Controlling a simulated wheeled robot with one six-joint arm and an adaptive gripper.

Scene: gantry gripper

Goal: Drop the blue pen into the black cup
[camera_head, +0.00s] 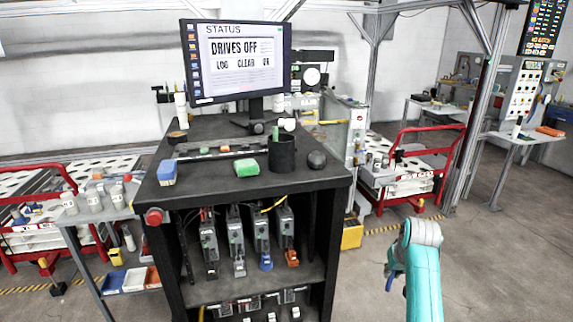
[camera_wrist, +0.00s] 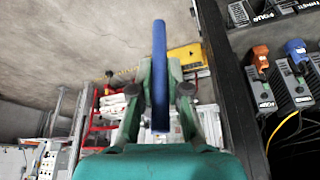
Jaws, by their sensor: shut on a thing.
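The black cup (camera_head: 281,153) stands upright on the dark desk top, right of its middle, with a green stick-like item (camera_head: 276,132) rising from it. The blue pen (camera_wrist: 160,70) is held between the green fingers of my gripper (camera_wrist: 161,82) in the wrist view, its length running up and down the picture. A small blue part of the pen (camera_head: 389,284) also shows beside my teal arm in the head view. The gripper is shut on the pen, low and to the right of the desk, well apart from the cup. My arm hides the fingers in the head view.
The desk (camera_head: 216,131) also bears a monitor (camera_head: 238,60), a green sponge (camera_head: 247,168), a blue block (camera_head: 167,172) and a dark round object (camera_head: 317,159) close to the cup. A yellow bin (camera_head: 352,232) stands right of the desk. Floor around my arm is open.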

